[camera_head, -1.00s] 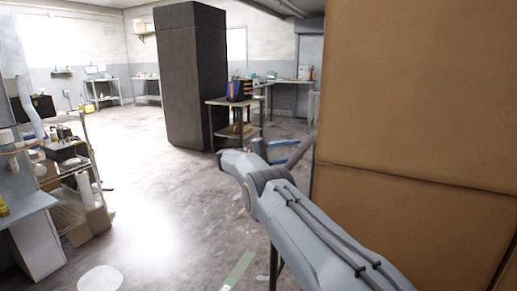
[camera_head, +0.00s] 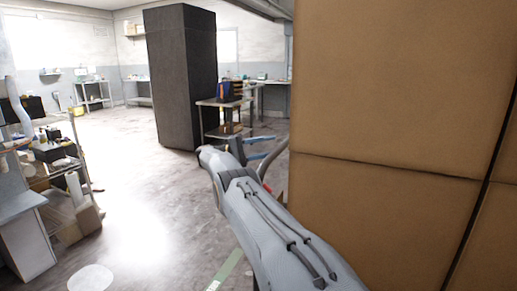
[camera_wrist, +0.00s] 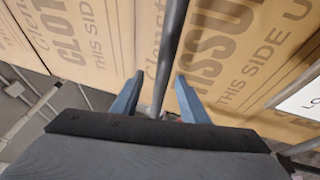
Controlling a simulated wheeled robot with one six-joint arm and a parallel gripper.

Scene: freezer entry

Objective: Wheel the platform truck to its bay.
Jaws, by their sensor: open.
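Large brown cardboard boxes (camera_head: 390,110) fill the right side of the head view. Their printed sides (camera_wrist: 235,50) show in the wrist view. A grey bar that looks like the truck's handle (camera_wrist: 168,45) runs between the two blue fingers of my gripper (camera_wrist: 159,78). The fingers are apart, one on each side of the bar, and not closed on it. In the head view the bent handle (camera_head: 273,162) shows beside the boxes, with my gripper partly hidden behind my arm. The truck's deck and wheels are hidden. I cannot make out the bay for certain.
A green and white floor strip (camera_head: 227,270) lies left of my arm. A tall dark cabinet (camera_head: 182,80) stands ahead, with a small shelf table (camera_head: 222,104) beside it. A cluttered bench (camera_head: 22,205) is at left. The floor between (camera_head: 140,190) is open.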

